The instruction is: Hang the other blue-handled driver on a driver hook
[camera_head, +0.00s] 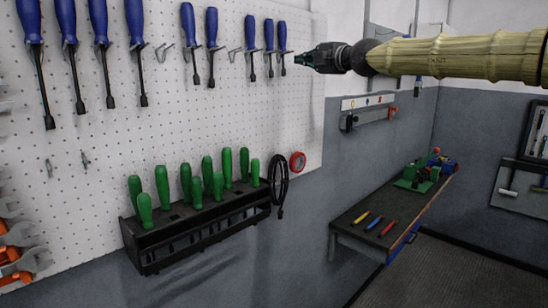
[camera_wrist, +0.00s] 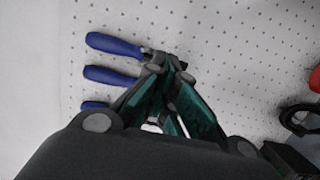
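Several blue-handled drivers hang in a row on the white pegboard, including a large one (camera_head: 186,24) and the rightmost small one (camera_head: 283,37). My gripper (camera_head: 299,60) is at the board, just right of the rightmost driver's shaft. In the wrist view, my gripper (camera_wrist: 169,68) has its teal-padded fingers converging close to the collar of the top blue-handled driver (camera_wrist: 113,45). Its shaft is hidden by the fingers, so I cannot tell whether they hold it. A second blue handle (camera_wrist: 110,75) lies just below. Two driver hooks look empty, one left (camera_head: 163,50) and one mid-row (camera_head: 235,53).
A black rack (camera_head: 150,243) with several green-handled tools is mounted below. A black cable loop (camera_head: 279,180) and a red tape roll (camera_head: 297,162) hang right of it. A workbench (camera_head: 345,222) at right carries small coloured items. Orange-handled wrenches (camera_head: 20,265) hang at lower left.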

